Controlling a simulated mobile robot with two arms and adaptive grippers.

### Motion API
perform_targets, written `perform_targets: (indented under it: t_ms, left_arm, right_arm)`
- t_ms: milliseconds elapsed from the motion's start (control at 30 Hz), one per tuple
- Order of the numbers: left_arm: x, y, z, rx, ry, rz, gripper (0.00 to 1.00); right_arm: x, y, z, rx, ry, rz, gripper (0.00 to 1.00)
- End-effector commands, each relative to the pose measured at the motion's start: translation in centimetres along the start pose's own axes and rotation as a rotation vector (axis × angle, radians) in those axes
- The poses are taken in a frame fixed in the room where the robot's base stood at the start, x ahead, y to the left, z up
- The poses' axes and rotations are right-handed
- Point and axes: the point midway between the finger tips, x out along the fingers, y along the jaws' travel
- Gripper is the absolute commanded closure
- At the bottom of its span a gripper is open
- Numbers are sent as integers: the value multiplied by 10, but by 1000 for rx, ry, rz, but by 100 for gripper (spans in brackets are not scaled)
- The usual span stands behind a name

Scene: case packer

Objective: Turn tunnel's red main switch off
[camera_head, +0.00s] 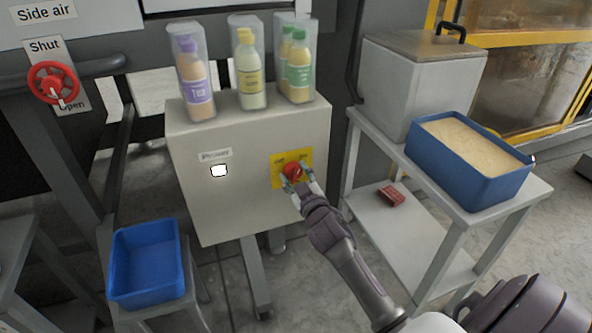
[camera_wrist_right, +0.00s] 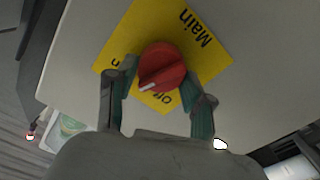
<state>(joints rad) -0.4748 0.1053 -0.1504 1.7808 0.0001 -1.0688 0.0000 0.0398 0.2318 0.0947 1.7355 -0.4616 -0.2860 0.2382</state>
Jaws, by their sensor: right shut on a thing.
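The red main switch (camera_head: 292,171) is a round knob on a yellow plate (camera_head: 277,178) on the front of the pale cabinet. It also shows in the right wrist view (camera_wrist_right: 162,66), where the plate (camera_wrist_right: 213,62) reads "Main". A white mark on the knob points to the lower left there, between two partly covered words. I cannot tell which setting it marks. My right gripper (camera_head: 297,177) has its fingers on either side of the knob, shut on it; it also shows in the right wrist view (camera_wrist_right: 159,82). My left gripper is not in view.
Several bottles in clear sleeves stand atop the cabinet (camera_head: 205,218). A white button (camera_head: 219,171) is left of the switch. A red valve wheel (camera_head: 53,83) is at far left. A blue bin (camera_head: 150,262) is lower left. A cart (camera_head: 520,192) with a sand-filled blue tray (camera_head: 478,186) stands right.

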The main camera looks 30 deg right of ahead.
Motion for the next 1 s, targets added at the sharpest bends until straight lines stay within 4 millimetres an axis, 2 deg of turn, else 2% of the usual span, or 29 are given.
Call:
perform_targets:
  t_ms: [200, 400, 700, 1000]
  left_arm:
    - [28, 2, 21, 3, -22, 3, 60]
    - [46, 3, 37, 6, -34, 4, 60]
    - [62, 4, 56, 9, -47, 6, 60]
    - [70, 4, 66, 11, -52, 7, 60]
  right_arm:
    - [0, 0, -2, -206, 0, 0, 83]
    - [0, -1, -2, -397, 2, 0, 83]
    - [0, -3, 0, -682, 2, 0, 83]
    - [0, -4, 1, -933, 2, 0, 83]
